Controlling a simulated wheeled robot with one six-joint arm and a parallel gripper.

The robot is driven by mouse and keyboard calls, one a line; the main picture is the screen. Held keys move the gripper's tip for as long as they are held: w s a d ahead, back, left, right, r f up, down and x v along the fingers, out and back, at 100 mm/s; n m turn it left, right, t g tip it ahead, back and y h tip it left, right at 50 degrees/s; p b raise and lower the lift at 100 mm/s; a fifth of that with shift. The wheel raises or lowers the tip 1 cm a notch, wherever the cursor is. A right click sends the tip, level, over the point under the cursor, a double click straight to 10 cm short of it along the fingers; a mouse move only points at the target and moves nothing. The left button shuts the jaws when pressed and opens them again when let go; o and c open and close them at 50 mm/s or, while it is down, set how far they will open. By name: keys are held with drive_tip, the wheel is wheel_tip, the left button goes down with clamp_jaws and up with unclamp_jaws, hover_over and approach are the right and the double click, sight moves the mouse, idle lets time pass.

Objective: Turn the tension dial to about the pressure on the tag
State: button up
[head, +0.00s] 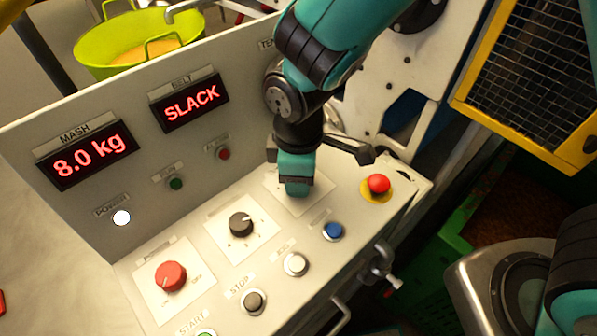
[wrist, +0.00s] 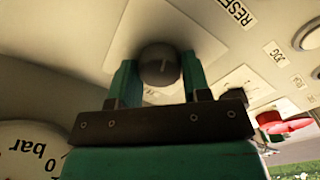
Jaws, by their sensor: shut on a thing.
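The tension dial is a dark round knob (wrist: 160,64) with a pale pointer line, on a light square plate (wrist: 128,38). It sits between the two green fingers of my gripper (wrist: 160,75), which is shut on it. In the head view my gripper (head: 296,188) points down onto the panel's right part and hides the knob. A white gauge (wrist: 28,148) marked "bar" shows partly in the wrist view, upside down; its needle is out of sight. I cannot make out the pressure tag. The belt display (head: 191,102) reads SLACK.
A black knob (head: 240,223) and a red knob (head: 171,275) lie left of my gripper. White (head: 296,264) and blue (head: 333,231) buttons are in front. A red emergency button (head: 378,184) stands close on the right. The upright panel with the mash display (head: 86,157) rises behind.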

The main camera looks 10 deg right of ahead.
drive_tip(key=m, duration=1)
drive_tip(key=shift+m, duration=0.4)
drive_tip(key=shift+r+m, duration=0.1)
drive_tip(key=shift+m, duration=1.6)
drive_tip(key=shift+a, duration=0.1)
drive_tip(key=o, duration=0.9)
wheel_tip(320, 180, up, 17)
drive_tip(key=shift+r+b, duration=0.2)
drive_tip(key=shift+b, duration=1)
